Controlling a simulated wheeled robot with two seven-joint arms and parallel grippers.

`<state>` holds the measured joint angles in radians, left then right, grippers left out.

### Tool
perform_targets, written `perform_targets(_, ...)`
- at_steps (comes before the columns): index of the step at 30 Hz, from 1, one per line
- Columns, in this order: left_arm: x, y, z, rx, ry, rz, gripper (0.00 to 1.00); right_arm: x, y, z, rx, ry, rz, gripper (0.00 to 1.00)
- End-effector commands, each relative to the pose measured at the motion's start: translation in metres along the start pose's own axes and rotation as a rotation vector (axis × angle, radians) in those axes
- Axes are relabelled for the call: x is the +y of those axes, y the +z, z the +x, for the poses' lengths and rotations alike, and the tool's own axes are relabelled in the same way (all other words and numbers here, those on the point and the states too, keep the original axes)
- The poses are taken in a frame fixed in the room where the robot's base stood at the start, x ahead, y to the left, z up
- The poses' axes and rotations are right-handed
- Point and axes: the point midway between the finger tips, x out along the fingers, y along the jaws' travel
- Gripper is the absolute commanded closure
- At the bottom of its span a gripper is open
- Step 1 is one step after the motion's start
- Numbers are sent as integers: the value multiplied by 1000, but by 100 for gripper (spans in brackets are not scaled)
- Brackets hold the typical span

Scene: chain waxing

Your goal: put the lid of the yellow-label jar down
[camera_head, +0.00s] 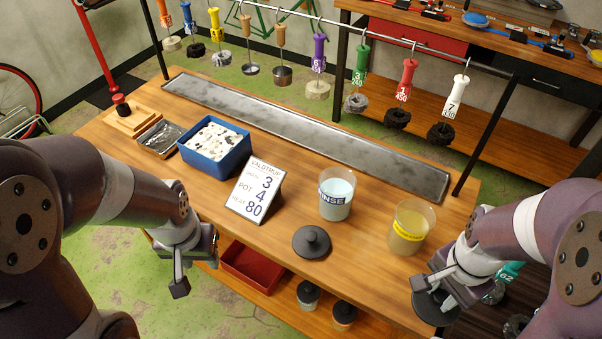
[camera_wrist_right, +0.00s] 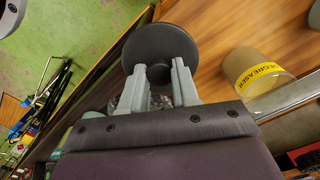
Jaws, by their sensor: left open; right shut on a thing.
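The yellow-label jar (camera_head: 408,229) stands without a lid near the right end of the bench; in the right wrist view its label (camera_wrist_right: 262,76) reads DEGREASER. My right gripper (camera_head: 445,285) is shut on a dark round lid (camera_head: 434,308) at the bench's front right edge, in front of the jar. The lid also shows in the right wrist view (camera_wrist_right: 160,45), between the fingertips (camera_wrist_right: 160,72). I cannot tell whether the lid touches the bench. My left gripper (camera_head: 179,275) is open and empty in front of the bench's left part.
The RINSE jar (camera_head: 337,196) stands open left of the yellow-label jar. Another dark lid (camera_head: 312,243) lies before it. A sign (camera_head: 255,190), a blue bin (camera_head: 215,148) and a long metal tray (camera_head: 300,122) occupy the bench. Tools hang from a rail behind.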

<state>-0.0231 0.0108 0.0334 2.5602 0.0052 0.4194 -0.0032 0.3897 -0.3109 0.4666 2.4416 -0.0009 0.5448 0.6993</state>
Motion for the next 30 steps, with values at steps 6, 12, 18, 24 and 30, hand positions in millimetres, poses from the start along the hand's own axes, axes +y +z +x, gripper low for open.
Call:
perform_targets(6, 0, 0, -1, 0, 0, 0, 57, 4, 5, 10, 1, 0, -135, 99)
perform_targets(12, 0, 0, 3, 0, 0, 0, 57, -14, 5, 22, -2, 2, -154, 99)
perform_targets(18, 0, 0, -1, 0, 0, 0, 57, -73, 6, 56, -3, 5, -153, 99)
perform_targets(24, 0, -1, -4, 0, 0, 0, 57, -109, 4, 77, 0, 1, -146, 99)
perform_targets(30, 0, -1, -8, 0, 0, 0, 57, -112, 5, 108, -2, 4, -144, 99)
